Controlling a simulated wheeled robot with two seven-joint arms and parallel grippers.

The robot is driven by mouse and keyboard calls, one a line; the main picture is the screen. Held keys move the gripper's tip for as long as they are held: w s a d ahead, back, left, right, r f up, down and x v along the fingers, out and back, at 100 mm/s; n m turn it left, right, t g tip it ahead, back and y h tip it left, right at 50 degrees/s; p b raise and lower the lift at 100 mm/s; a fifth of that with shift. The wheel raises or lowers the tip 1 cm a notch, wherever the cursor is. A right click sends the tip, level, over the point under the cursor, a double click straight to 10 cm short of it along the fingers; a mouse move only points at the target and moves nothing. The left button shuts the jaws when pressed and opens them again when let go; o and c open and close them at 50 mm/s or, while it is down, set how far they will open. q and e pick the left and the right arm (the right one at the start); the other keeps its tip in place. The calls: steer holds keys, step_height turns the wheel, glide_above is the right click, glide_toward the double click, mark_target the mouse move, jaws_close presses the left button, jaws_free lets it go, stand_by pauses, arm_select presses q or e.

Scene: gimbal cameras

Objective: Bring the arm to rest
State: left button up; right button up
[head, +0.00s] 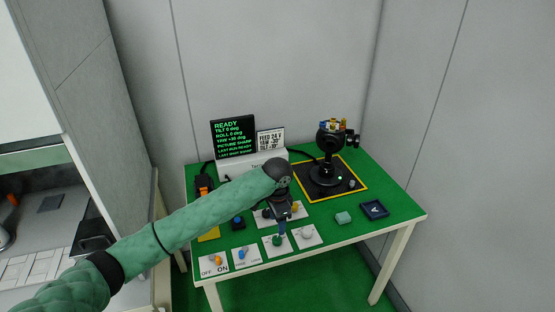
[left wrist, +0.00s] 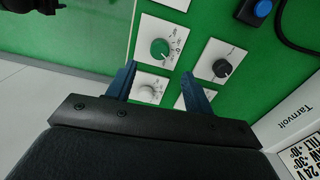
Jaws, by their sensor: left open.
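My left arm (head: 190,220) reaches in from the lower left over the green table. My left gripper (head: 281,229) points down above the control plates near the table's front edge. In the left wrist view the open fingers (left wrist: 158,76) have an empty gap between them. A green knob (left wrist: 160,49) lies just beyond the fingertips, and a white knob (left wrist: 148,92) shows between the fingers. The green knob (head: 277,240) also shows in the head view, right under the gripper. I cannot tell whether a finger touches it. My right gripper is out of view.
A black gimbal camera (head: 326,160) stands on a yellow-edged mat (head: 361,187) at the back right. A display (head: 234,137) reads READY. Switch plates (head: 214,264) line the front left. A teal block (head: 343,217) and dark tray (head: 374,209) lie right. Walls close off the back.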

arm_select(q)
steer(key=shift+s+f, duration=0.1)
steer(key=s+d+f+n+t+h, duration=0.1)
steer(key=s+f+n+h, duration=0.15)
steer(key=s, duration=0.55)
steer(key=s+f+n+t+h, duration=0.1)
steer(key=s+f, duration=0.3)
steer(key=s, duration=0.3)
steer(key=s+a+f+n+t+y, duration=0.25)
steer(key=s+a+n, duration=0.55)
steer(key=s+a, duration=1.45)
step_height(320, 180, down, 22)
steer(key=w+d+g, duration=0.2)
steer(key=s+f, duration=0.3)
steer(key=f, duration=0.9)
steer(key=s+f, duration=0.4)
steer(key=f, duration=0.8)
steer(key=shift+s+d+g, duration=0.25)
steer(key=shift+d+g, duration=0.05)
steer(key=shift+g, duration=0.05)
